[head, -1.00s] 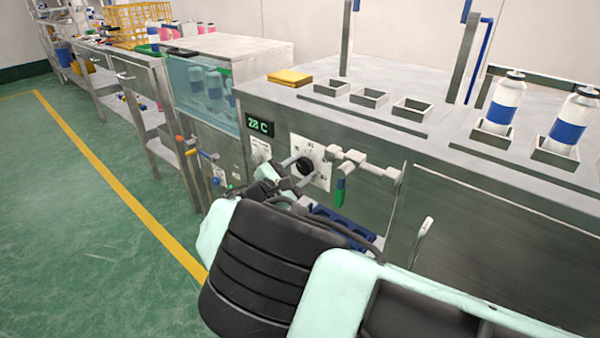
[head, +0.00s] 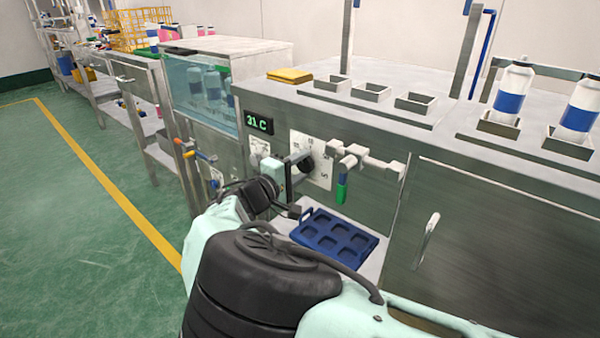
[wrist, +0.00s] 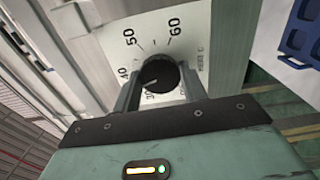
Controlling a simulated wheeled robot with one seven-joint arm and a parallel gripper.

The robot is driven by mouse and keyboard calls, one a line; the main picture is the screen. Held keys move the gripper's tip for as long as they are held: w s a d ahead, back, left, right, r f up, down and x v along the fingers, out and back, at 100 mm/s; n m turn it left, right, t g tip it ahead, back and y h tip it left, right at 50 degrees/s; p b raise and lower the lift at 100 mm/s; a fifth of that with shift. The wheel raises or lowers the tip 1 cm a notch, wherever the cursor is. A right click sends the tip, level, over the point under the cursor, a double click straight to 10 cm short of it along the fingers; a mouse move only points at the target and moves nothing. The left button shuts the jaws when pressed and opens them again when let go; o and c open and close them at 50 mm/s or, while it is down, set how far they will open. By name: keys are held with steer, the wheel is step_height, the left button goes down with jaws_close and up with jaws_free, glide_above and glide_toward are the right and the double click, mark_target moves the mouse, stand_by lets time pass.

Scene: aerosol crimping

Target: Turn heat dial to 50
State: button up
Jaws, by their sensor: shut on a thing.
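The black heat dial (wrist: 158,75) sits on a white scale plate (wrist: 196,30) with 30, 40, 50 and 60 marked around it. My gripper (wrist: 160,84) has one finger on each side of the dial and is shut on it. A pale mark on the dial points toward the lower left, between 30 and 40. In the head view my gripper (head: 298,168) reaches the panel from the left and partly covers the dial (head: 304,161). The green digital display (head: 257,122) above left reads 31 C.
A valve with a green handle (head: 342,189) stands out from the panel just right of the dial. White bottles with blue bands (head: 510,98) stand in holders on the machine top.

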steer(key=m+b, duration=0.2)
steer(key=m, duration=0.1)
steer(key=m+b, duration=0.1)
steer(key=shift+f+m, duration=0.3)
steer(key=shift+m, duration=0.1)
steer(key=m+b, duration=0.3)
steer(key=shift+m, duration=0.3)
steer(key=m+b, duration=0.4)
steer(key=shift+r+m+b, duration=0.1)
steer(key=shift+m+b, duration=0.8)
steer(key=shift+m, duration=0.2)
steer(key=o, duration=1)
steer(key=shift+r, duration=0.1)
steer(key=shift+c, duration=0.2)
